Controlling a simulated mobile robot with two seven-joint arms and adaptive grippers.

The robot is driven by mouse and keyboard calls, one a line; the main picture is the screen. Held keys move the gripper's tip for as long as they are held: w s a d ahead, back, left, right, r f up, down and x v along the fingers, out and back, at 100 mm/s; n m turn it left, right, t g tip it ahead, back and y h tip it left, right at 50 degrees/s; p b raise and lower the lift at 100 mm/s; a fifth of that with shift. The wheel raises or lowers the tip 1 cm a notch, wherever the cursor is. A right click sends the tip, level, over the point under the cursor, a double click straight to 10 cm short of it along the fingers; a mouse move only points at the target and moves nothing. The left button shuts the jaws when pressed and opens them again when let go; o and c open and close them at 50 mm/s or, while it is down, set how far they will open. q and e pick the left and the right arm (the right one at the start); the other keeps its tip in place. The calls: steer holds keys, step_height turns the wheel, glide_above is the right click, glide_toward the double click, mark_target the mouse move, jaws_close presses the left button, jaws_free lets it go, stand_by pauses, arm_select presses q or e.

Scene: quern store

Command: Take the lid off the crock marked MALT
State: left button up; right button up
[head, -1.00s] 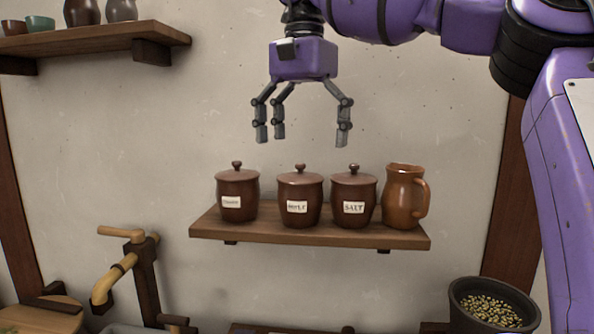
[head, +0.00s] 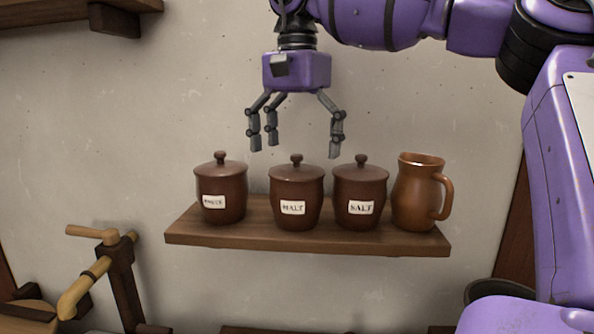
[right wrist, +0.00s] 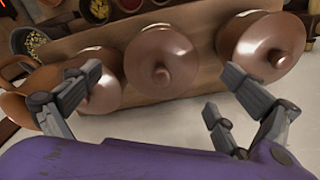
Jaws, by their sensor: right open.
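The crock marked MALT (head: 297,210) stands upright in the middle of three dark brown crocks on a wall shelf. Its round lid (head: 296,172) with a small knob is on; the lid also shows centrally in the right wrist view (right wrist: 160,68). My right gripper (head: 294,148) is open and empty, fingers pointing down, just above the lid's knob in the head view. In the right wrist view its fingers (right wrist: 155,88) are spread to either side of the MALT lid. I cannot tell whether they touch anything. My left gripper is not in view.
The SALT crock (head: 360,208) stands close on the right, a jug (head: 418,195) beyond it. Another lidded crock (head: 221,190), its label hard to read, stands left with a wider gap. The shelf (head: 300,238) has a narrow bare front strip. A wooden tap (head: 95,265) is lower left.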

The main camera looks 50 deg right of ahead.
mark_target(297, 167)
steer(key=shift+f, duration=1.25)
steer(key=c, duration=1.6)
